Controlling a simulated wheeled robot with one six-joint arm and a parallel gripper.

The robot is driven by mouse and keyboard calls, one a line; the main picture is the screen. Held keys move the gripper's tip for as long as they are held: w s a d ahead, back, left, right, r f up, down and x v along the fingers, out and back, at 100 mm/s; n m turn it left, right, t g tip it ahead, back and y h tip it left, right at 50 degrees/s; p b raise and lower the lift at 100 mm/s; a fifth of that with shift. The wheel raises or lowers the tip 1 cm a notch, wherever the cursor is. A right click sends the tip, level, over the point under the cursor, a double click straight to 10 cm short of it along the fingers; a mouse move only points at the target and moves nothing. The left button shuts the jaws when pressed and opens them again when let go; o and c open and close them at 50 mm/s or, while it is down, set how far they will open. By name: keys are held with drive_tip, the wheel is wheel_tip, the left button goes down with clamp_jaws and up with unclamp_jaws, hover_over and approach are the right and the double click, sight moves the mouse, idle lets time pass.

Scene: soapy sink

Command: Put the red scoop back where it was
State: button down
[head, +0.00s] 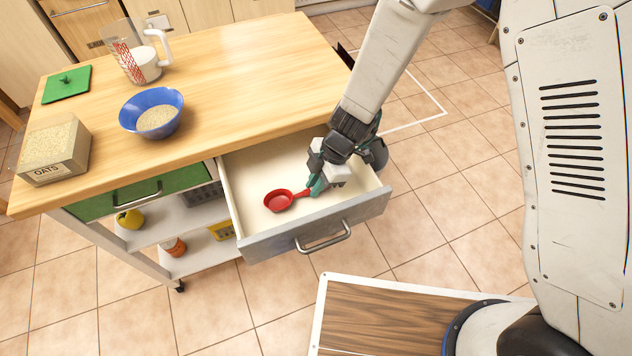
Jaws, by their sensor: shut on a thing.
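The red scoop (279,200) is inside the pulled-out drawer (254,231), low over its pale floor. I cannot tell whether it touches the floor. Its bowl points left and its handle points right. My gripper (315,186) reaches into the drawer from above right and is shut on the end of the scoop's handle. The fingertips hide the handle's end.
A blue bowl (135,119), an oats box (73,165), a measuring jug (128,62) and a green lid (67,84) stand on the wooden worktop (235,75). A green drawer (95,203) is shut at left. Shelves below hold a yellow item (130,219).

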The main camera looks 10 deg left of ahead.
drive_tip(key=c, duration=1.4)
unclamp_jaws()
drive_tip(key=w+d+r+m, duration=0.1)
drive_tip(key=d+r+m, duration=0.1)
drive_tip(key=d+r, duration=0.5)
drive_tip(key=w+d+r+m, duration=0.1)
drive_tip(key=d+r, duration=0.1)
drive_tip(key=r, duration=1)
drive_tip(key=s+d+r+m+t, duration=0.2)
drive_tip(key=s+d+r+m, duration=0.1)
drive_tip(key=d+r+m, duration=0.5)
drive_tip(key=s+d+r+m+h, duration=0.2)
drive_tip(key=s+d+r+m, duration=0.2)
drive_tip(key=s+d+m, duration=0.2)
drive_tip(key=s+d+r+m+t+h, duration=0.1)
drive_tip(key=s+d+r+m+h, duration=0.1)
drive_tip(key=s+d+m, duration=0.5)
drive_tip(key=s+d+r, duration=0.1)
drive_tip(key=d, duration=0.3)
drive_tip(key=shift+r+t, duration=0.3)
drive_tip(key=shift+r, duration=0.1)
